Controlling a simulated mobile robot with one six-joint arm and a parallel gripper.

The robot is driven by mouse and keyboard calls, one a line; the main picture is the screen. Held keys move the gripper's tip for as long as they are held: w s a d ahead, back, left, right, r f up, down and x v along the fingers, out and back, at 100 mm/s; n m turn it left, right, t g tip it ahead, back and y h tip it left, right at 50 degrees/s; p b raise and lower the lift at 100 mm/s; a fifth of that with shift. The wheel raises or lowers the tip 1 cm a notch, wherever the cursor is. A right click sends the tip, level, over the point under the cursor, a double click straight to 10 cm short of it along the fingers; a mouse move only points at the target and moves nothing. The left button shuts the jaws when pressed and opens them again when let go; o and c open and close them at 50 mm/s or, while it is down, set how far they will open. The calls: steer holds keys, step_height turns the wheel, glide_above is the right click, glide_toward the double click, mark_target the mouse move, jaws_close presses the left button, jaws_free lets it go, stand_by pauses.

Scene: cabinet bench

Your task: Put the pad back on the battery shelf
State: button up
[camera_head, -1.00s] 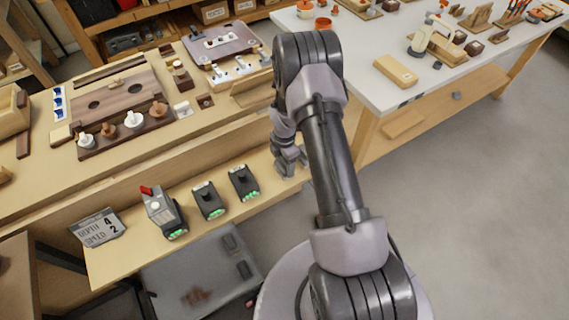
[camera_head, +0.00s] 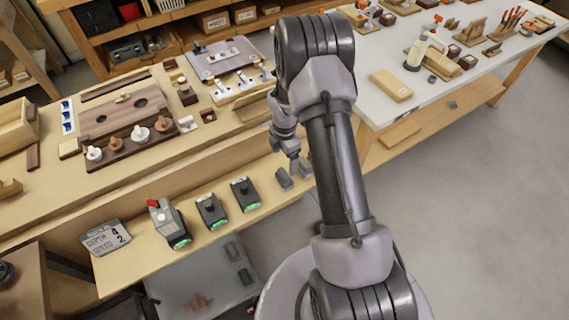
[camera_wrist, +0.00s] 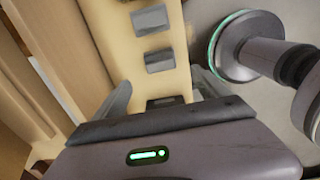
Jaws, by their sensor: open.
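A small grey block, apparently the pad (camera_head: 284,178), lies on the pale wooden battery shelf (camera_head: 150,258), to the right of the battery units. My gripper (camera_head: 299,168) is open and empty just beside and above that block. In the wrist view its two fingers (camera_wrist: 163,94) are spread over the shelf (camera_wrist: 125,45). Two grey blocks (camera_wrist: 150,19) (camera_wrist: 160,61) lie ahead of the fingers there, and a dark item (camera_wrist: 165,102) shows between them, partly hidden by the gripper body. I cannot tell which of these is the pad.
A white table (camera_head: 385,110) is at the right, with clear floor in front.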

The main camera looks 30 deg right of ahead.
steer(key=s+a+r+m+t, duration=0.1)
steer(key=a+r+m, duration=0.2)
steer(key=r, duration=0.5)
steer(key=s+a+r+m+t, duration=0.1)
steer(key=s+a+r+m, duration=0.15)
steer(key=r, duration=0.65)
steer(key=s+a+r+m+t, duration=0.1)
steer(key=a+r+m, duration=0.25)
steer(key=r, duration=0.45)
steer(key=s+a+r+m+t+y, duration=0.1)
steer(key=s+a+r+m, duration=0.3)
steer(key=s+m, duration=0.3)
steer(key=s+a+r+m+t+y, duration=0.1)
steer(key=s+a+r+m, duration=0.4)
steer(key=s, duration=0.6)
step_height(320, 180, up, 2)
steer(key=shift+s+r+m+t, duration=0.15)
steer(key=shift+s+m+t, duration=0.25)
steer(key=shift+m, duration=0.5)
